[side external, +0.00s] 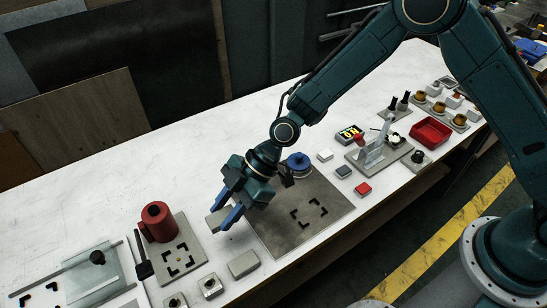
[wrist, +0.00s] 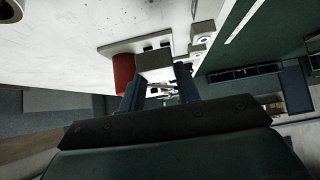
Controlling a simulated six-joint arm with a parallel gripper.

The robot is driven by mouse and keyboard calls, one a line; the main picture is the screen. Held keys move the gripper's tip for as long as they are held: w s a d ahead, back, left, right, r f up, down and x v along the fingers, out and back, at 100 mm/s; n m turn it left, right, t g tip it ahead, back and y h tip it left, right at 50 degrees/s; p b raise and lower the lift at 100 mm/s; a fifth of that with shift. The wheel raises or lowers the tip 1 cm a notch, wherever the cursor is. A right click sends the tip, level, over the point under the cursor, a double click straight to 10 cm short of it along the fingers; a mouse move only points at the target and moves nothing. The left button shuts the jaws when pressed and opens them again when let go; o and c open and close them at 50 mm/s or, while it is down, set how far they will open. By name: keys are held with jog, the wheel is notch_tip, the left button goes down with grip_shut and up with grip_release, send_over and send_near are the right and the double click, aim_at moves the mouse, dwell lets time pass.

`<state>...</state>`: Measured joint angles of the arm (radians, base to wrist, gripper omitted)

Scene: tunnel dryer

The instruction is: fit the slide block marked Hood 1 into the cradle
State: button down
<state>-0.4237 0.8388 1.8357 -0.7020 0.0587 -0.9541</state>
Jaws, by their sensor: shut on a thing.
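My gripper (side external: 223,207) has blue fingers and is shut on a plain grey block (side external: 216,219), held above the white table left of a large grey plate. In the wrist view the block (wrist: 155,61) sits between the fingertips (wrist: 158,84). No Hood 1 marking can be read on it, so I cannot tell if it is the slide block. I cannot tell for sure which fixture is the cradle. A railed fixture (side external: 95,285) with a black knob is at the lower left. The large plate (side external: 325,200) bears black corner marks.
A red cylinder (side external: 158,221) stands on a marked plate (side external: 185,240) left of my gripper. A blue round part (side external: 299,162) is close behind my gripper. A loose grey block (side external: 243,264) lies in front. A red tray (side external: 430,132) is at the right. The table's back strip is clear.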

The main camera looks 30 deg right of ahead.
aim_at(226, 213)
notch_tip(226, 213, up, 12)
jog(key=shift+r, duration=0.2)
dwell(0.7)
jog(key=s+d, duration=0.3)
jog(key=d, duration=0.7)
jog(key=s+d, duration=0.2)
jog(key=d, duration=0.8)
jog(key=f, duration=1.5)
jog(key=shift+a+f, duration=0.25)
jog(key=shift+f, duration=0.05)
jog(key=shift+s, duration=0.1)
jog(key=shift+f, duration=1.9)
jog(key=shift+f, duration=0.15)
